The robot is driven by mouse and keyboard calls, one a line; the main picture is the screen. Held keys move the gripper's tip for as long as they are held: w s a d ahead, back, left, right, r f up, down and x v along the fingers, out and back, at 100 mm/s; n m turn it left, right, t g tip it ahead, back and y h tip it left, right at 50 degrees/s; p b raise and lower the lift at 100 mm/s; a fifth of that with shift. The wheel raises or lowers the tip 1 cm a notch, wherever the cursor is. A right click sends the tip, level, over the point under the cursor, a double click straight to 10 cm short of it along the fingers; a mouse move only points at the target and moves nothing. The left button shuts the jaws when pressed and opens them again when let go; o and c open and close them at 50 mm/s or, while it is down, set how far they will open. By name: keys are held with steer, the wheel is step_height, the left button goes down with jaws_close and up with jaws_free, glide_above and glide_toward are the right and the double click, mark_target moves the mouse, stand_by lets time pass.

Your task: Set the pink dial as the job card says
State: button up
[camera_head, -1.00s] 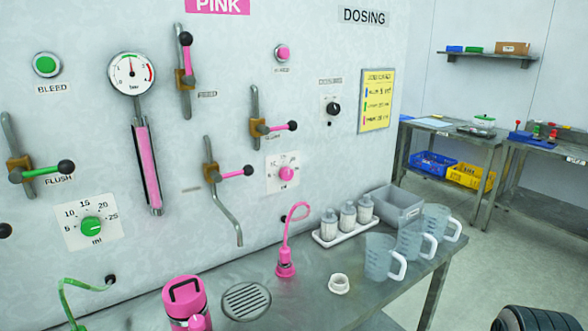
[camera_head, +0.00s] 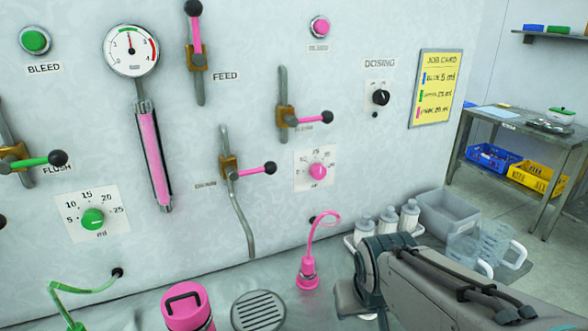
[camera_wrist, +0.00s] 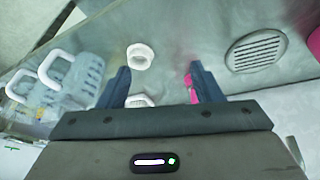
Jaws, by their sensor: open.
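The pink dial (camera_head: 318,171) sits on a small white scale plate on the wall panel, below a pink-handled valve. Its scale and pointer are too small to read surely. The yellow job card (camera_head: 437,88) hangs at the panel's right; its pink line seems to read 20 ml, but the print is blurred. My arm reaches in at the lower right of the head view, in front of the bench and well below the dial. In the wrist view my gripper (camera_wrist: 160,78) is open and empty, pointing down over the bench; the dial is not in that view.
The steel bench (camera_wrist: 190,25) holds a pink bottle (camera_head: 185,308), a round drain grate (camera_head: 258,310), a pink hose nozzle (camera_head: 307,275), white bottles (camera_head: 388,221) and clear jugs (camera_wrist: 65,80). Valve levers (camera_head: 257,169) stick out left of and above the dial.

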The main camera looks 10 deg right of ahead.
steer(key=w+d+r+n+t+h+p, duration=0.15)
steer(key=w+d+t, duration=0.25)
steer(key=w, duration=0.5)
steer(key=n+t+y+p, duration=0.4)
steer(key=t+y+p, duration=0.1)
steer(key=t+y, duration=0.35)
glide_toward(320, 173)
steer(key=shift+t+h, duration=0.25)
steer(key=shift+h, duration=0.05)
steer(key=p+x, duration=0.1)
steer(key=x, duration=0.3)
steer(key=p+x, duration=0.2)
steer(key=x, duration=0.2)
steer(key=shift+w+a+f, duration=0.2)
steer(key=shift+w, duration=0.05)
steer(key=c, duration=1)
